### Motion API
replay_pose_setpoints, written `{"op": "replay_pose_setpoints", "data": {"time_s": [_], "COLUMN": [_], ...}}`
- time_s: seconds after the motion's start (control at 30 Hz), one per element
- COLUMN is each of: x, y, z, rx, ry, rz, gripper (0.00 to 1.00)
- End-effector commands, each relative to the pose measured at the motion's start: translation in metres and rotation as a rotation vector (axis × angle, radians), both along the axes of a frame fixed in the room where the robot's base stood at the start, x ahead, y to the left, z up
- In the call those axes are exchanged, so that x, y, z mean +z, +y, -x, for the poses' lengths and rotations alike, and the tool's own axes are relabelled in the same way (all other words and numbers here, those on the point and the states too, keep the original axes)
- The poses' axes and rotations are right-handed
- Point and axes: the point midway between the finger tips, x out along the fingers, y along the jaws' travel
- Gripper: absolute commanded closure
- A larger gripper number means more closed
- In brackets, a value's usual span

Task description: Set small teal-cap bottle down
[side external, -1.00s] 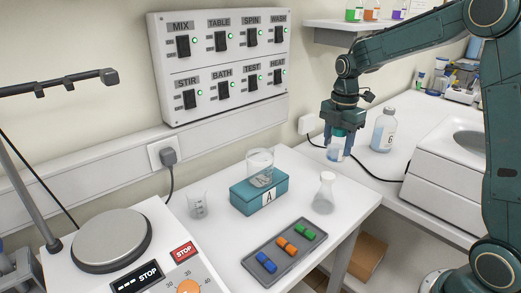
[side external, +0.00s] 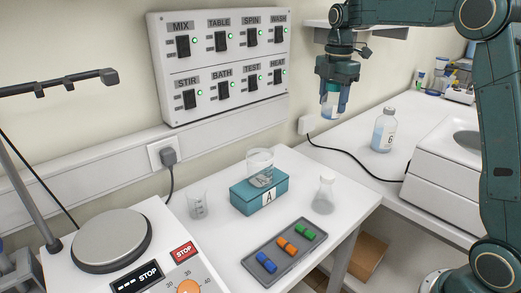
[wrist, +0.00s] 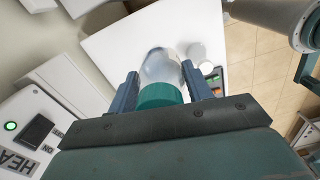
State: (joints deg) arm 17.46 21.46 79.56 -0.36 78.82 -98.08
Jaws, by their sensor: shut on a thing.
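The small teal-cap bottle (side external: 331,104) is clear with pale blue liquid. It hangs upright in my gripper (side external: 334,98), in the air above the far end of the bench in the side view. My gripper is shut on it, with one finger on each side. In the wrist view the bottle's teal cap (wrist: 160,95) sits between the two fingers (wrist: 160,92), and its clear body points away from the camera over a white table.
A larger bottle marked 6 (side external: 383,130) stands on the right bench, near a black cable (side external: 350,163). A teal block A (side external: 259,194) holding a beaker (side external: 260,167), a flask (side external: 325,194), a small beaker (side external: 197,204) and a tray (side external: 262,244) of coloured pieces occupy the middle table.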

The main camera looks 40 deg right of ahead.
Motion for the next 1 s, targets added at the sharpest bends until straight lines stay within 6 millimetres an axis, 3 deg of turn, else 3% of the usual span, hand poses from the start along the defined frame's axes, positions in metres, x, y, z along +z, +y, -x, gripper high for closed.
{"op": "replay_pose_setpoints", "data": {"time_s": [0.27,0.8,1.0], "x": [-0.03,-0.131,-0.153], "y": [0.0,0.0,0.0], "z": [0.001,0.001,0.0], "rx": [0.0,0.0,0.0], "ry": [0.004,0.005,0.002], "rz": [-0.002,-0.002,0.0], "gripper": [0.78,0.78,0.78]}}
